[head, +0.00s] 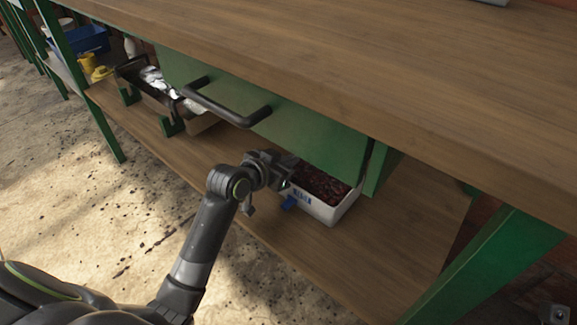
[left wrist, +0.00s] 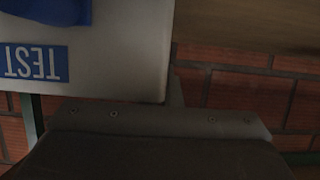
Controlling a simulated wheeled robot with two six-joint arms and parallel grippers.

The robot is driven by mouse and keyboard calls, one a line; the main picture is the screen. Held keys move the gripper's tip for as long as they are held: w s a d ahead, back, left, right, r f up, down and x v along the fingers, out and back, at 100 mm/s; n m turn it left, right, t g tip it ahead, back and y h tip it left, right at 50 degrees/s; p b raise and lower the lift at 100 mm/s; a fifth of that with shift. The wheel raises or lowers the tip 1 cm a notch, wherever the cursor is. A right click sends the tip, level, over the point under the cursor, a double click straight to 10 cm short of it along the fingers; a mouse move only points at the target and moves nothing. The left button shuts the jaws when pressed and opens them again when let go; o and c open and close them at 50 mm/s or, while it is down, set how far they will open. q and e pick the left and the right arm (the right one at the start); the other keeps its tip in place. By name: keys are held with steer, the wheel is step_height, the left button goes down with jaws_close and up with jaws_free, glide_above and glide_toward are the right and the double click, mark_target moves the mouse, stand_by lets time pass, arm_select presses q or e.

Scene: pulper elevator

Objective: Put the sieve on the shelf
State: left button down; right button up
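A white box (head: 333,213) with dark red contents stands on the lower wooden shelf (head: 385,250), under the green drawer. It has a blue label and a blue piece (head: 289,202) on its near side. In the left wrist view the white box (left wrist: 120,65) shows the word TEST upside down on its blue label. I cannot tell whether this box is the sieve; no other thing is clearly a sieve. My left gripper (head: 287,182) is at the box's left end, partly over it in the picture. Its fingertips are unclear, and I cannot tell whether it touches the box. My right gripper is not in view.
The wooden bench top (head: 400,80) and green drawer (head: 290,125) with its black handle (head: 228,105) overhang the shelf. A dark tray (head: 133,72) with shiny contents and a blue bin (head: 90,39) stand further left. The shelf right of the box is bare.

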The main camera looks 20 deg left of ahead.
arm_select(q)
steer(key=shift+r, duration=0.2)
steer(key=shift+f, duration=0.1)
steer(key=c, duration=2)
jaws_free()
steer(key=shift+f, duration=0.1)
steer(key=shift+c, duration=0.2)
steer(key=o, duration=0.4)
